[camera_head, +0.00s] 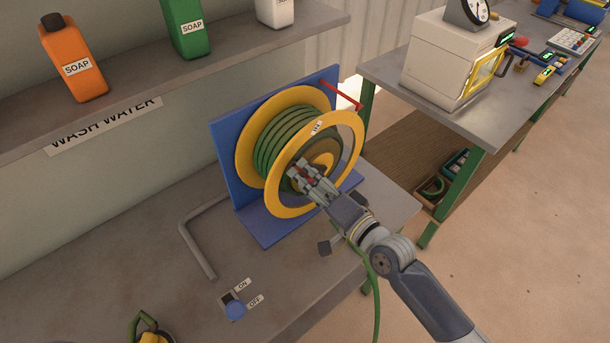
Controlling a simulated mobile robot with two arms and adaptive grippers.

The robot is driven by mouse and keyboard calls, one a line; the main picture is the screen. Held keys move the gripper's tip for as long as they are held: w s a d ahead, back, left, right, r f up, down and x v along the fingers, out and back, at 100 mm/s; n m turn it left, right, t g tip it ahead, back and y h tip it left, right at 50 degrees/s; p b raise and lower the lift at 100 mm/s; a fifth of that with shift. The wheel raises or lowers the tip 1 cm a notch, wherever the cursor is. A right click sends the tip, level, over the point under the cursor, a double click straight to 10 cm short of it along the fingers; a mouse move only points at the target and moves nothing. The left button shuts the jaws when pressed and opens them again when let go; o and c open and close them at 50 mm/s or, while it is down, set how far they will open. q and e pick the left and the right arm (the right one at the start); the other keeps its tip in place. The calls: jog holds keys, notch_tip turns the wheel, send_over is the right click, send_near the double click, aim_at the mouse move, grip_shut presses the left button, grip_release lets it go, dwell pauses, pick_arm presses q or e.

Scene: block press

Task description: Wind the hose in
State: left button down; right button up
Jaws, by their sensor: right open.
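A hose reel (338,128) with two yellow rims stands on a blue bracket (225,150) on the grey bench. Several turns of green hose (283,133) are wound on its drum. A loose length of green hose (376,305) hangs over the bench's front edge, partly behind my arm. My left gripper is not in view.
A shelf (130,95) with soap bottles overhangs the back. A second bench (400,85) stands at right.

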jog(key=v, duration=1)
jog(key=shift+s+d, duration=0.25)
jog(key=shift+d, duration=0.05)
